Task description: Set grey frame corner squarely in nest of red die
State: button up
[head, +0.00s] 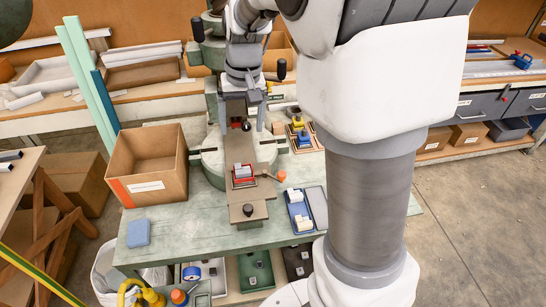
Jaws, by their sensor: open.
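The red die (235,186) sits on the brown slide plate in the middle of the green bench. A light grey piece, apparently the grey frame corner (242,170), is on the die within its red rim. At this size I cannot tell whether it lies flat and square in the nest. My gripper (242,118) points down in front of the press, beyond and above the die. It appears open and apart from the grey piece. Its fingertips are small and hard to separate from the press parts behind.
The green press (212,50) with black ball handles stands behind. A cardboard box (150,165) and a blue block (138,233) are at left. A blue tray (292,210) with pale pieces and an orange knob (281,176) are right of the die.

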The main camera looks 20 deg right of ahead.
jog(key=s+r+n+t, duration=0.1)
jog(key=s+r+t, duration=0.1)
jog(key=s, duration=0.8)
jog(key=s+r+t, duration=0.2)
jog(key=s+r, duration=0.3)
jog(key=s, duration=0.5)
jog(key=shift+s+r+n+h, duration=0.25)
jog(key=shift+s+n+h, duration=0.1)
jog(key=shift+n+h, duration=0.05)
